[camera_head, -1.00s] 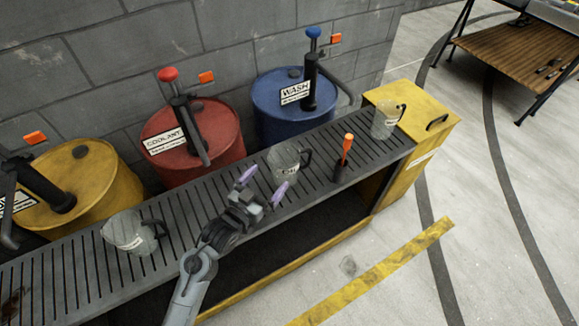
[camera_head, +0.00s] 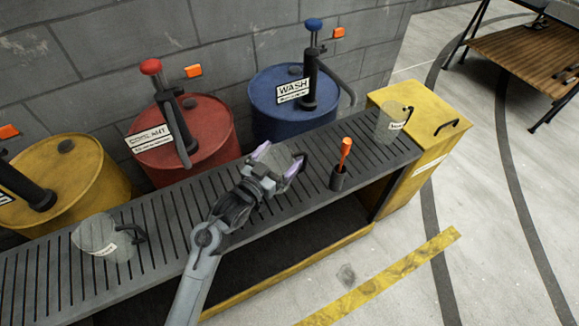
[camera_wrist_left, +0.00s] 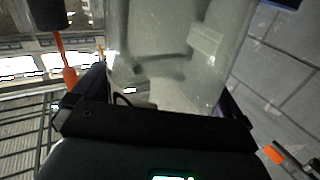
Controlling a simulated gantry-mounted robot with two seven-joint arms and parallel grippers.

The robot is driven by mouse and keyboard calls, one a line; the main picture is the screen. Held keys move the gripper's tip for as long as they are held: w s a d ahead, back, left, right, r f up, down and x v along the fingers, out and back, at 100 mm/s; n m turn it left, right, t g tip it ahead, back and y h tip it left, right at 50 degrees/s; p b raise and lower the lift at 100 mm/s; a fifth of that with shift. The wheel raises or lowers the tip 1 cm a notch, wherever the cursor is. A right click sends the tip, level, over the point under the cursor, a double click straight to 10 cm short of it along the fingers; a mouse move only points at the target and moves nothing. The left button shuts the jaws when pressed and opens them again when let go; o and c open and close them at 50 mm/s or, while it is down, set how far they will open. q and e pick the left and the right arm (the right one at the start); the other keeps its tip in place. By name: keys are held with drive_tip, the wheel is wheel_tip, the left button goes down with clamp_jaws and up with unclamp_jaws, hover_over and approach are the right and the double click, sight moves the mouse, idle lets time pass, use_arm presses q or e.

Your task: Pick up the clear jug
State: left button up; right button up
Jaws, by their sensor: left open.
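A clear jug (camera_head: 281,158) with a pale label stands on the slatted grey bench (camera_head: 165,212), in front of the red and blue drums. My left gripper (camera_head: 278,159) is open, with its fingers on either side of this jug. In the left wrist view the clear jug (camera_wrist_left: 165,45) fills the space between the fingers, and its label shows. I cannot tell whether the fingers touch it. The gripper hides part of the jug in the head view. Two similar clear jugs stand apart: one at left (camera_head: 103,240) and one at right (camera_head: 391,125). My right gripper is not in view.
A dark holder with an orange-handled tool (camera_head: 341,168) stands just right of the gripper. A yellow drum (camera_head: 85,185), a red drum (camera_head: 205,150) and a blue drum (camera_head: 265,105) with pumps line the wall behind. A yellow box (camera_head: 425,115) ends the bench.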

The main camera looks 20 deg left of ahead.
use_arm(q)
drive_tip(key=shift+w+d, duration=0.1)
drive_tip(key=shift+w, duration=0.2)
drive_tip(key=shift+s, duration=0.3)
drive_tip(key=shift+s+a+f, duration=0.15)
drive_tip(key=shift+s+a, duration=0.05)
drive_tip(key=shift+c, duration=1)
drive_tip(key=shift+w, duration=0.1)
drive_tip(key=c, duration=0.5)
drive_tip(key=shift+w+d, duration=0.1)
drive_tip(key=shift+r, duration=0.2)
